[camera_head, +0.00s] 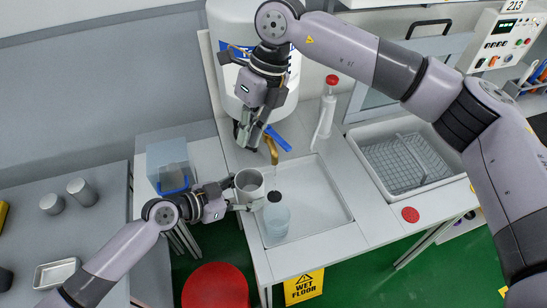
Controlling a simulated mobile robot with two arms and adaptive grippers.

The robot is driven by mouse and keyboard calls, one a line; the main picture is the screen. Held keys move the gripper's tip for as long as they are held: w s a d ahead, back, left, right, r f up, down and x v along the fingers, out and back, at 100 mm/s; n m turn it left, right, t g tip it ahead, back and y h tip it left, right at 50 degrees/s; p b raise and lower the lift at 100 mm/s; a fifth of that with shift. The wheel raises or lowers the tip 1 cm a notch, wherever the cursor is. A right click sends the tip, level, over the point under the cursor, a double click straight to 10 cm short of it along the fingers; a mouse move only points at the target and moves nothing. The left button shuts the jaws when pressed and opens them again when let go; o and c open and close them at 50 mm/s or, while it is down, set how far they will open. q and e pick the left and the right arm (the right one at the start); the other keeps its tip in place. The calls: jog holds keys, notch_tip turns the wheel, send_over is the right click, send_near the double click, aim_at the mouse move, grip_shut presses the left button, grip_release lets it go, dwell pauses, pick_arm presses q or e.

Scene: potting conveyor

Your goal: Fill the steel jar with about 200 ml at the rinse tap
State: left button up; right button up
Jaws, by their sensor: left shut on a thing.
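The steel jar (249,183) is a grey open-topped cylinder, roughly upright. My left gripper (240,206) is shut on its side, at the left edge of the sink. The rinse tap has a brass spout (272,153) and a blue lever (278,139). The spout end is above and right of the jar's mouth, and the mouth does not look directly under it. My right gripper (249,140) hangs left of the lever, apparently empty; whether its fingers are apart is unclear. The jar's inside is too small to judge for water.
A clear bottle with a black cap (275,219) stands in the shallow sink (335,208), close to the jar. A white bottle with a red top (327,112) stands behind. A basin with a wire rack (365,136) is to the right. A blue-fronted bin (168,160) is left.

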jog(key=s+a+f+y, duration=0.1)
jog(key=a, duration=0.1)
jog(key=s+a+f+n+g+y, duration=0.1)
jog(key=s+a, duration=0.1)
jog(key=s+a+f+y, duration=0.1)
jog(key=s+a, duration=0.1)
jog(key=shift+s+f+g, duration=0.15)
jog(key=shift+f+g, duration=0.25)
grip_shut()
jog(key=s+a+r+m+y, duration=0.2)
jog(key=s+a+r+y, duration=0.2)
jog(key=s+a+y, duration=0.7)
jog(key=m+t+h, duration=1)
jog(key=m+t, duration=1)
jog(key=m, duration=0.2)
send_near(277, 138)
jog(key=w+a, duration=0.4)
jog(key=shift+a, duration=0.3)
